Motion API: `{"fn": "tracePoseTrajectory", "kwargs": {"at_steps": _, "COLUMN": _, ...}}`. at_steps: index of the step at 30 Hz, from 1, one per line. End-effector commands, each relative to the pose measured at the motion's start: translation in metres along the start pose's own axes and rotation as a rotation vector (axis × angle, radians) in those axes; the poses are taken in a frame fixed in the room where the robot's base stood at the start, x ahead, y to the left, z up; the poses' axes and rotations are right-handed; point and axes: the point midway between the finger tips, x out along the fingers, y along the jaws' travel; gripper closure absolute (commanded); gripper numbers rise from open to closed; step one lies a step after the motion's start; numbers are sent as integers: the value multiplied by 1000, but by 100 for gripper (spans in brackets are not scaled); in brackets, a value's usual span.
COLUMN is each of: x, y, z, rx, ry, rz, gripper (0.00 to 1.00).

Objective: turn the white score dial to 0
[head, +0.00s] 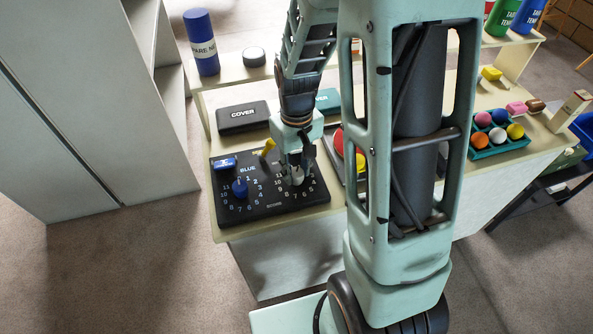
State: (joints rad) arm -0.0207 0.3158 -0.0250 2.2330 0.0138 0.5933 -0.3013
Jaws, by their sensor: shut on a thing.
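The black scoreboard (262,208) lies on the near-left part of the table, with rings of white numbers around its dials. The white score dial (297,180) is on its right side. My gripper (295,170) reaches down from above and is shut on the white dial. The fingers hide much of the dial and some numbers around it, so I cannot tell which number it points to. The blue dial (239,187) stands on the left side of the board, under the word BLUE.
A blue block (225,163) and a yellow piece (266,148) are at the board's far edge. A black COVER case (242,116) lies behind. A tray of coloured balls (499,147) sits right. My arm hides the table's middle.

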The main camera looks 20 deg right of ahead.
Motion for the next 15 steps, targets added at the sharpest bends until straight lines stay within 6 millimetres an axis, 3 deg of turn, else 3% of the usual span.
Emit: {"fn": "tracePoseTrajectory", "kwargs": {"at_steps": 15, "x": -1, "y": 0, "z": -1, "rx": -399, "ry": 2, "rz": 1, "gripper": 97}}
